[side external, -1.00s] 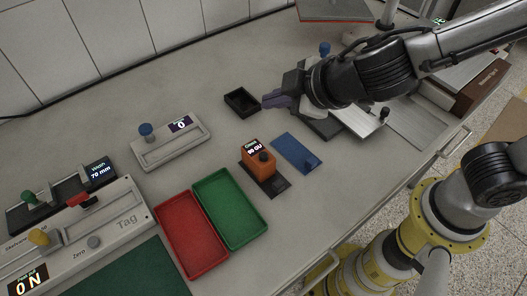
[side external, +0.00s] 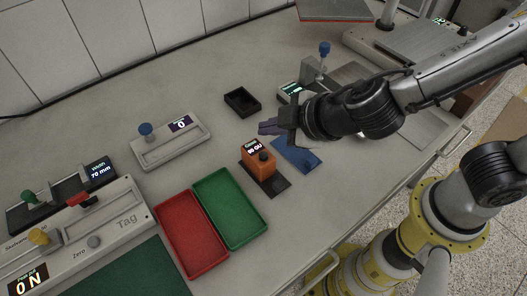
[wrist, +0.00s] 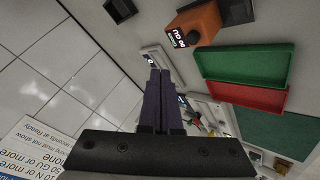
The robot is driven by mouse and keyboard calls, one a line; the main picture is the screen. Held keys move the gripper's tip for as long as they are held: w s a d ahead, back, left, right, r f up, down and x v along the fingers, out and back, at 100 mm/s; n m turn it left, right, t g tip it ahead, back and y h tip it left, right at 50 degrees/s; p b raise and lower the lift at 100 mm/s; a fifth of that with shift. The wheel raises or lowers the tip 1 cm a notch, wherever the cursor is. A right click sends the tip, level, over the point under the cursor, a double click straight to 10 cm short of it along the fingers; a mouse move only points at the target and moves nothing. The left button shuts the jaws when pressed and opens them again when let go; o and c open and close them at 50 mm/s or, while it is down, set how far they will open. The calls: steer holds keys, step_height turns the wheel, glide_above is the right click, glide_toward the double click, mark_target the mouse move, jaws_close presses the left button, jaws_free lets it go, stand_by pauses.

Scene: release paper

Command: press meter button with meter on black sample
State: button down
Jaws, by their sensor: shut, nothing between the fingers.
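The orange meter (side external: 257,154) stands on the black sample (side external: 273,186), a dark flat strip on the bench, in the side view. Its display reads what looks like 90 GU, and a dark round button (side external: 263,155) sits on it. The meter also shows in the wrist view (wrist: 207,20), at the top right. My gripper (side external: 264,128) is shut and empty, just behind and above the meter, apart from it. In the wrist view its two purple fingers (wrist: 160,88) lie together.
A blue sample with a knob (side external: 297,153) lies right of the meter, partly below my gripper. Green (side external: 230,208) and red (side external: 190,235) trays lie in front. A small black box (side external: 241,101) and a grey device with a blue knob (side external: 170,145) stand behind and left.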

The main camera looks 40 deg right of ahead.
steer(key=shift+f, duration=2.35)
steer(key=shift+f, duration=0.2)
steer(key=shift+f, duration=0.25)
steer(key=shift+f, duration=0.55)
stand_by(1.1)
steer(key=shift+r, duration=0.95)
step_height(320, 180, up, 5)
stand_by(0.4)
